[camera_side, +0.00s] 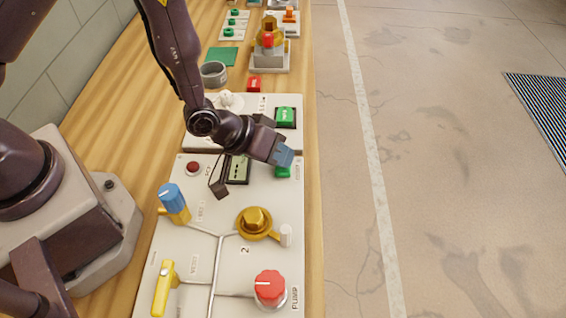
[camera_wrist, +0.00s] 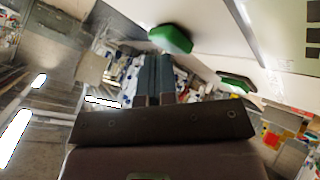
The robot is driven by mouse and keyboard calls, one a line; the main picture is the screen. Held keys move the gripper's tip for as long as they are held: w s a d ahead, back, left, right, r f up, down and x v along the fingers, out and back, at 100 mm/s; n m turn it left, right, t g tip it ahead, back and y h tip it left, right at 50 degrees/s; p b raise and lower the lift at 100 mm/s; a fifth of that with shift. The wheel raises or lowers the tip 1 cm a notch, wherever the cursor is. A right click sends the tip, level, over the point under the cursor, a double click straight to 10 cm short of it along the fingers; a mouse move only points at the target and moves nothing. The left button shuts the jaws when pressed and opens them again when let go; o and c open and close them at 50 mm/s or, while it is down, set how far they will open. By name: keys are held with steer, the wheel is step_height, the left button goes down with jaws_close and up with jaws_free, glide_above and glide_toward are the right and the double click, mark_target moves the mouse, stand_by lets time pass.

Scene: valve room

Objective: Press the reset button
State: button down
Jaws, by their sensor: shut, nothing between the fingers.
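A green button (camera_side: 283,172) sits at the upper right of the lower white panel (camera_side: 200,263), partly hidden by my gripper. A larger green button (camera_side: 285,114) is on the panel above. I cannot clearly read their labels, so I cannot tell which is the reset button. My gripper (camera_side: 286,158) is shut and empty, its grey-blue fingertips just above the lower green button; I cannot tell whether they touch it. The wrist view shows the closed fingers (camera_wrist: 160,76), with one green button (camera_wrist: 170,38) just beyond the tips and another (camera_wrist: 236,82) to the right.
A small red button (camera_side: 193,168) and dark display (camera_side: 237,170) sit left of the gripper. A blue-topped handle (camera_side: 173,202), yellow knob (camera_side: 255,221), yellow lever (camera_side: 165,288) and red pump knob (camera_side: 270,287) stand below. The floor right of the bench is clear.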

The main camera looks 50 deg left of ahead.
steer(key=shift+r, duration=0.9)
steer(key=shift+r, duration=0.1)
steer(key=shift+r, duration=2.4)
